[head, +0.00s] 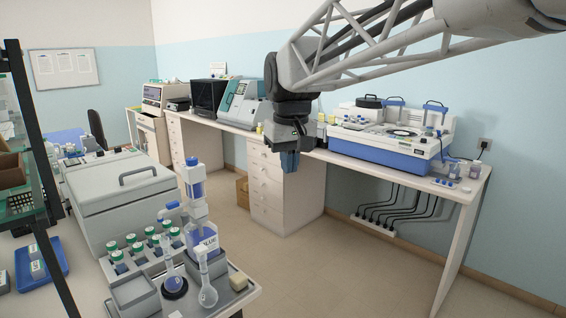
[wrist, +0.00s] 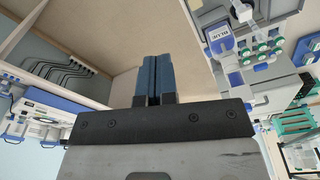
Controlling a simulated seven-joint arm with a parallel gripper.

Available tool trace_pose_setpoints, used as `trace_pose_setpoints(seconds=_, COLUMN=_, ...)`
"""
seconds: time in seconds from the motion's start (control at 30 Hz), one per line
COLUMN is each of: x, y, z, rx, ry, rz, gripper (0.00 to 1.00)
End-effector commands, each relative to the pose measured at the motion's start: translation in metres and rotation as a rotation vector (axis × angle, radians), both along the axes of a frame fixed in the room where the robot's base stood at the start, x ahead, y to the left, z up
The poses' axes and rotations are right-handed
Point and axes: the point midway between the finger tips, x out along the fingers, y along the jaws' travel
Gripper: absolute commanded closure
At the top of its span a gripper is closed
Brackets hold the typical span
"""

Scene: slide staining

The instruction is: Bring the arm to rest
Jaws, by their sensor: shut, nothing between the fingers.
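My gripper (head: 290,161) hangs from my arm in the upper middle of the head view, pointing down. Its two blue fingers are together with nothing between them. In the wrist view, the closed fingers (wrist: 151,80) show at the centre with floor behind them. The gripper is in the air, apart from every bench, in front of the white drawer unit in the head view.
A bench at left front holds a grey lidded machine (head: 120,195), several green-capped bottles, a blue-labelled bottle (head: 201,240) and flasks (head: 208,290). The back bench carries a blue-and-white instrument (head: 390,145). Open floor (head: 330,260) lies between the benches.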

Motion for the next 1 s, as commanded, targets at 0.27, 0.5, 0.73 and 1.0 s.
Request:
trace_pose_setpoints(seconds=0.27, x=-0.066, y=-0.062, z=-0.033, rx=0.012, ry=-0.033, rz=-0.114, gripper=1.00)
trace_pose_setpoints(seconds=0.5, x=-0.125, y=-0.104, z=-0.070, rx=0.020, ry=-0.059, rz=-0.210, gripper=1.00)
trace_pose_setpoints(seconds=0.73, x=-0.184, y=-0.137, z=-0.110, rx=0.028, ry=-0.084, rz=-0.300, gripper=1.00)
trace_pose_setpoints(seconds=1.0, x=-0.245, y=-0.163, z=-0.158, rx=0.035, ry=-0.114, rz=-0.395, gripper=1.00)
